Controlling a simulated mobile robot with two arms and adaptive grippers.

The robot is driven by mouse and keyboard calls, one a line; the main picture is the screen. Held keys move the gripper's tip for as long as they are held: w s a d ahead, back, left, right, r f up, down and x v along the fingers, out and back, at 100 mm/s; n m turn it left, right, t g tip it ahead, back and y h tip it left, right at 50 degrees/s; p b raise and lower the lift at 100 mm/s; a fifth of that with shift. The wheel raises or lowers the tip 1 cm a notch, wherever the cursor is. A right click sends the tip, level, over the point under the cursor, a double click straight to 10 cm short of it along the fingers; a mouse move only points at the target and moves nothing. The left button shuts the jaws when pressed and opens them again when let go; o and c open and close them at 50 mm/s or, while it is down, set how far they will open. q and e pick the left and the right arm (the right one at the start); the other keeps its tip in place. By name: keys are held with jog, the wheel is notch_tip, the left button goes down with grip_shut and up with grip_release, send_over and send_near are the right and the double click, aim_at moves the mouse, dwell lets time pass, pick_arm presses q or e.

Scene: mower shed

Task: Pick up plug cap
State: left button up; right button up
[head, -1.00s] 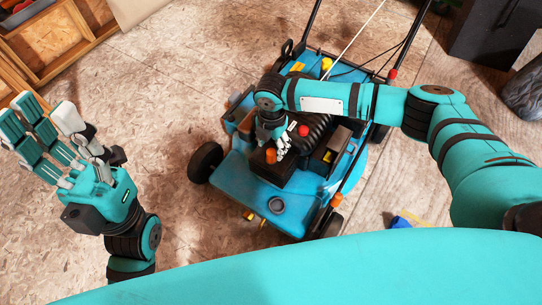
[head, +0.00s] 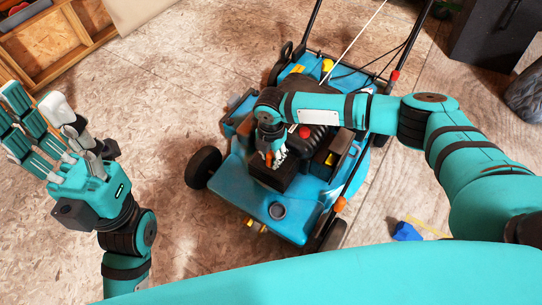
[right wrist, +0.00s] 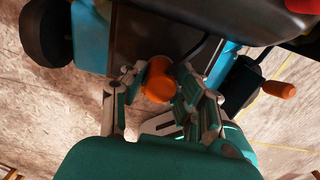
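The plug cap looks to be the small orange cap (right wrist: 158,80) between the fingers of my right gripper (right wrist: 160,84) in the right wrist view. Fingers stand close on both sides of it; whether they press on it I cannot tell. In the head view, the right gripper (head: 273,152) reaches down over the black box on the mower (head: 272,210), and the orange cap is partly hidden by the fingers. My left gripper (head: 58,140) is open and empty at the left, away from the mower, with its fingers spread.
A red cap (head: 305,132) sits on the black engine just right of my right gripper. An orange-tipped lever (right wrist: 278,89) is at the right in the wrist view. A wooden shelf (head: 50,40) is at the upper left. A blue object (head: 405,232) lies on the floor at right.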

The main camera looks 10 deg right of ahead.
jog(key=c, duration=0.3)
jog(key=shift+r, duration=0.1)
